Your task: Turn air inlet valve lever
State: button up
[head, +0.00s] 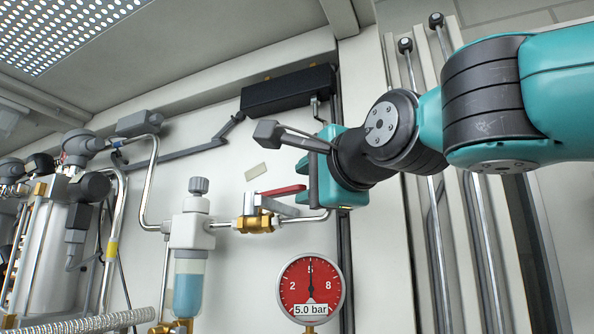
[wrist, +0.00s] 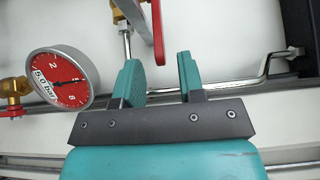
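The red valve lever (head: 283,191) sits on a brass valve (head: 256,223) in the pipe on the white wall. It points right, tilted slightly up. In the wrist view the lever (wrist: 158,38) hangs in from the top edge, its end in the picture between my fingertips. My gripper (head: 306,182) is just right of the lever's end in the head view. In the wrist view my gripper (wrist: 158,68) is open, with two teal fingers apart and nothing held. I cannot tell whether a finger touches the lever.
A red pressure gauge (head: 310,287) reads 5.0 bar below the lever; it shows left in the wrist view (wrist: 62,80). A filter bowl (head: 189,270) stands left of the valve. A pipe (wrist: 215,92) runs behind my fingers. Vertical rods (head: 437,240) stand at right.

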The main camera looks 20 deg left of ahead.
aim_at(302, 187)
jog(key=shift+p+x, duration=0.8)
jog(key=shift+x, duration=1.3)
grip_shut()
